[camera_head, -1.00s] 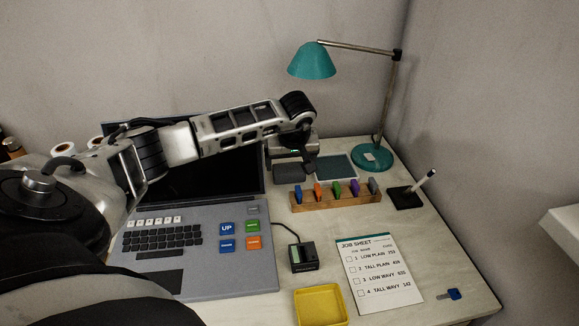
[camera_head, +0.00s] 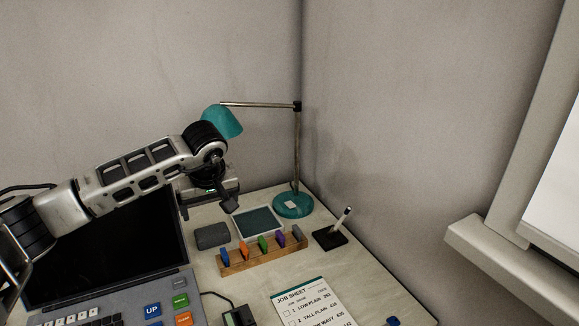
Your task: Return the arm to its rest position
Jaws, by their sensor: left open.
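My left arm comes in from the left and reaches over the laptop-like console (camera_head: 110,250). My left gripper (camera_head: 226,203) hangs at the end of the arm, open and empty, above the back of the desk. It is left of the teal lamp's base and above the dark grey block (camera_head: 212,236). The wrist covers part of the teal lamp shade (camera_head: 222,121). My right gripper is not in view.
A wooden rack (camera_head: 262,262) with several coloured pieces stands in front of a dark pad (camera_head: 259,223). The lamp base (camera_head: 293,205) and a pen stand (camera_head: 330,238) are to the right. A job sheet (camera_head: 312,304) lies in front. A white ledge (camera_head: 510,268) juts out at right.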

